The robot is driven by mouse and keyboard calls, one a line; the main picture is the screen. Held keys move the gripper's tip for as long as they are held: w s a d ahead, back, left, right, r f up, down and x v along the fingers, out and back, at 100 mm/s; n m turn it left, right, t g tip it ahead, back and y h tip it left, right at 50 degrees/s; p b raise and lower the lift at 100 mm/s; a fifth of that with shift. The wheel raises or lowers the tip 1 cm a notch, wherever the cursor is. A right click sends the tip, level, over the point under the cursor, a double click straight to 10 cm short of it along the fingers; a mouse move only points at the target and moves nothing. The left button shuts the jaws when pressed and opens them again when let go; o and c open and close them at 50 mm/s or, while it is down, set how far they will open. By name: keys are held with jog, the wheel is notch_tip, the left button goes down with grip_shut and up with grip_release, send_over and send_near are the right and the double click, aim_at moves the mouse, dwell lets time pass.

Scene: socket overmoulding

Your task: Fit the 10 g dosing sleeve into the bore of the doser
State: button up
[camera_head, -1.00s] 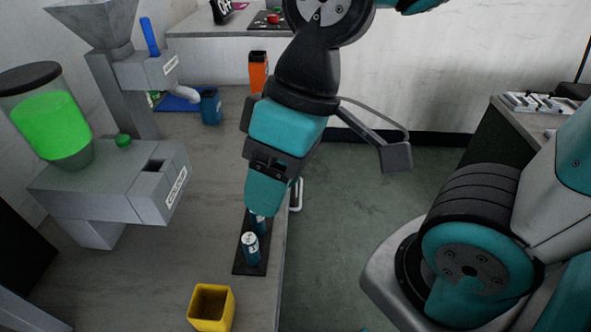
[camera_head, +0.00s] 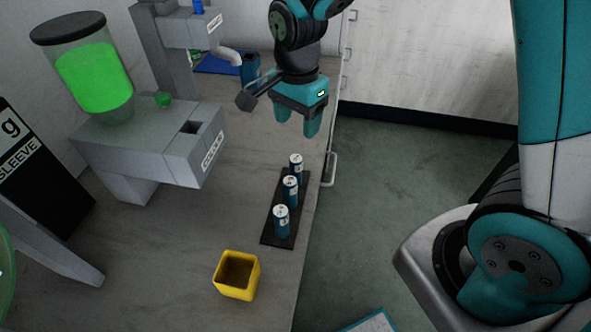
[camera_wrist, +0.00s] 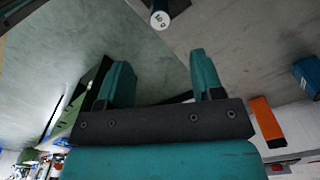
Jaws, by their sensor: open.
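The doser (camera_head: 150,150) is a grey machine with a green-filled hopper on the left of the head view. Its dark bore (camera_head: 191,127) opens in the top of its front block and looks empty. Three blue sleeves with white tops, near (camera_head: 281,221), middle (camera_head: 290,189) and far (camera_head: 296,167), stand upright in a row on a black tray (camera_head: 269,238). Their marks are too small to read in the head view. My gripper (camera_head: 298,122) is open and empty, above and beyond the far sleeve. The wrist view shows its spread fingers (camera_wrist: 160,62) and one sleeve (camera_wrist: 160,19), its mark unclear.
A yellow box (camera_head: 235,289) stands at the bench's near edge. A second grey machine (camera_head: 172,40), a blue container (camera_head: 249,70) and a blue mat (camera_head: 215,65) lie farther back. A black "SLEEVE" sign (camera_head: 40,180) stands left. The bench between doser and tray is clear.

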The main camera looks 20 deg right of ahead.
aim_at(296, 158)
notch_tip(296, 158, down, 13)
jog(key=shift+a+r+p, duration=0.1)
jog(key=shift+r+p, duration=0.05)
jog(key=shift+p, duration=0.35)
jog(key=c, duration=1.1)
